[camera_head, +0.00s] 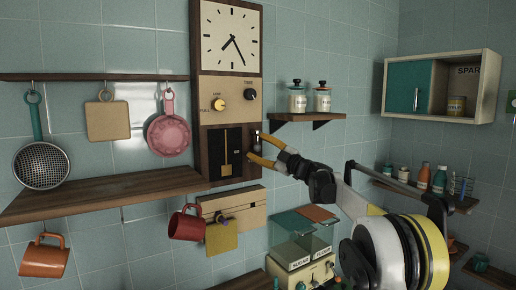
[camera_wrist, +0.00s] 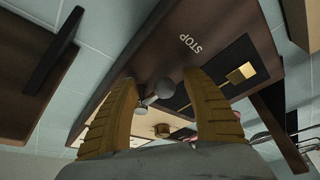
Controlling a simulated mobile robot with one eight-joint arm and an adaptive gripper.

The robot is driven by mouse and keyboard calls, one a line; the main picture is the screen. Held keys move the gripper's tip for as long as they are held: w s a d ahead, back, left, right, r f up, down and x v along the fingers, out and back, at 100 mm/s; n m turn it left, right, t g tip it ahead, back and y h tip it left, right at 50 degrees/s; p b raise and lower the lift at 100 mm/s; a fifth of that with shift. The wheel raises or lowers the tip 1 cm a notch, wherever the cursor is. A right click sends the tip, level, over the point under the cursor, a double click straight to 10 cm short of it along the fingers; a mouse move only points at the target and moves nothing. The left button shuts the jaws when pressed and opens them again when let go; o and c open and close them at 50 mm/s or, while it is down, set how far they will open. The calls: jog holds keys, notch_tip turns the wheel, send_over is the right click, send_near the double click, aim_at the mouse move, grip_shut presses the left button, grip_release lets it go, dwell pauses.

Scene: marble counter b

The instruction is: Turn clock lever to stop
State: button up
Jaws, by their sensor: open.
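The wooden wall clock (camera_head: 231,90) hangs at the centre of the head view, with a white dial, two knobs and a dark pendulum window below. Its small metal lever with a round grey knob (camera_wrist: 165,88) lies between my fingers in the wrist view, on the clock's lower panel. The word STOP (camera_wrist: 190,43) is printed beyond the fingertips. In the head view the lever is small and partly hidden by my fingers. My gripper (camera_head: 257,147) is open at the clock's lower right; its yellow fingers also show in the wrist view (camera_wrist: 163,77), around the knob without a visible grip.
A small shelf with two jars (camera_head: 310,98) is just right of the clock, above my gripper. A wooden shelf (camera_head: 100,195) and red mug (camera_head: 186,224) are at lower left. A dispenser (camera_head: 303,255) stands below my arm. An open cabinet (camera_head: 440,88) hangs at right.

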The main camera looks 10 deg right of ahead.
jog(key=v, duration=1.2)
jog(key=shift+s+b, duration=0.2)
jog(key=shift+b, duration=0.1)
